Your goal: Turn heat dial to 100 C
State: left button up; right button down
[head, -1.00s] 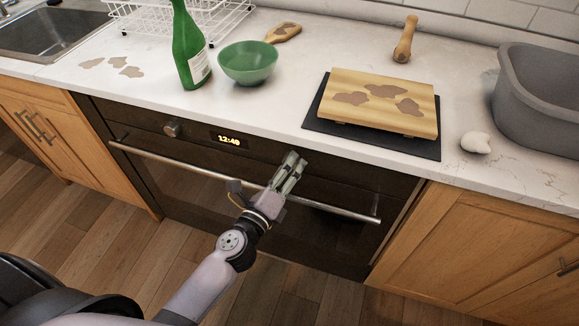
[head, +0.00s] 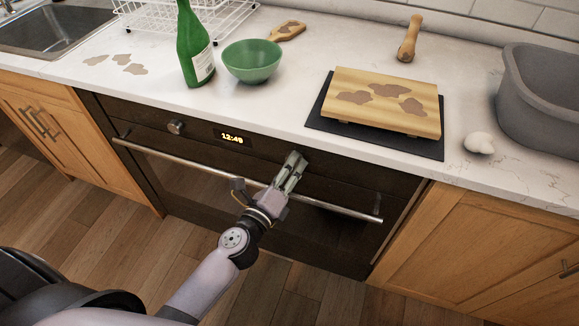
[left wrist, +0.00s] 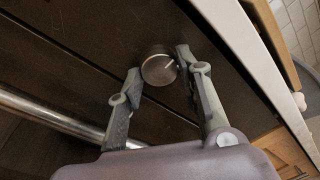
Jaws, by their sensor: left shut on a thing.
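A round silver dial (left wrist: 159,71) on the dark oven front sits between the fingers of my left gripper (left wrist: 158,62) in the left wrist view. The gripper is shut on this dial, one finger on each side. A thin mark shows on the dial's face; I cannot read a temperature. In the head view my left gripper (head: 294,163) is at the oven panel right of the clock display (head: 232,137) and hides this dial. Another silver dial (head: 176,127) is left of the display. My right gripper is not in view.
The oven handle (head: 230,179) runs below the panel, under my left arm. Above on the counter are a green bottle (head: 193,50), a green bowl (head: 252,63), a wooden board (head: 385,100) on a dark mat (head: 430,149) and a grey tub (head: 548,100).

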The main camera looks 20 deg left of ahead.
pick_arm(q)
jog(key=m+p, duration=0.3)
jog(key=shift+r+m+g, duration=0.15)
jog(key=shift+m+g, duration=0.15)
jog(key=shift+m, duration=0.1)
jog(key=m+y+p, duration=0.1)
jog(key=m+p, duration=0.3)
jog(key=m, duration=0.1)
jog(key=shift+m, duration=0.4)
jog(key=m+y+p, duration=0.1)
jog(key=m+p, duration=0.2)
jog(key=m, duration=0.1)
jog(key=shift+m+g, duration=0.3)
jog(key=shift+m, duration=0.1)
jog(key=m+p, duration=0.1)
jog(key=m, duration=0.4)
jog(key=shift+y+p, duration=0.4)
jog(key=o, duration=1.2)
jog(key=shift+c, duration=0.2)
